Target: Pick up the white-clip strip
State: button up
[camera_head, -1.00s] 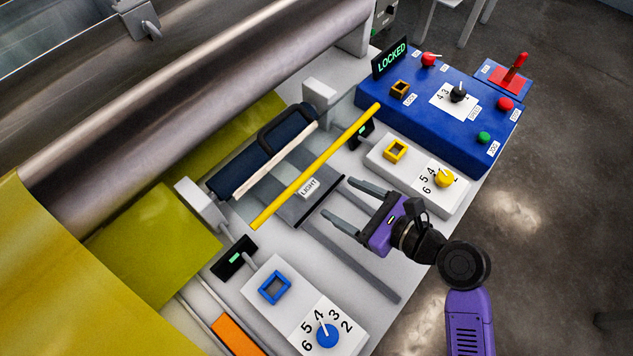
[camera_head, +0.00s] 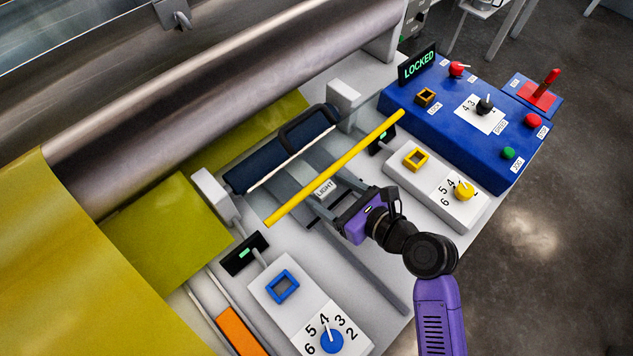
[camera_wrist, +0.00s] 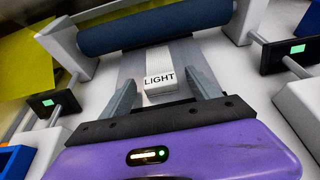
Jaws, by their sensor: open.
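A white clip block marked LIGHT (camera_head: 325,187) lies on a grey strip between the dark blue roller and my gripper. I take it to be the white-clip strip. In the wrist view the white block (camera_wrist: 161,84) is between my two fingers, slightly beyond their tips' middle. My gripper (camera_head: 318,192) is open, with its fingers reaching toward the roller, one on each side of the block. No contact with the block is clear. In the head view a yellow bar (camera_head: 345,161) crosses above the fingers and partly hides them.
The dark blue roller (camera_head: 245,174) with a black handle lies just beyond the block. White dial boxes with a yellow frame (camera_head: 416,159) and a blue frame (camera_head: 282,286) flank my gripper. A blue control panel (camera_head: 455,125) with a LOCKED sign stands at the right.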

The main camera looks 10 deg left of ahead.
jog(key=c, duration=1.4)
jog(key=shift+d+r, duration=0.1)
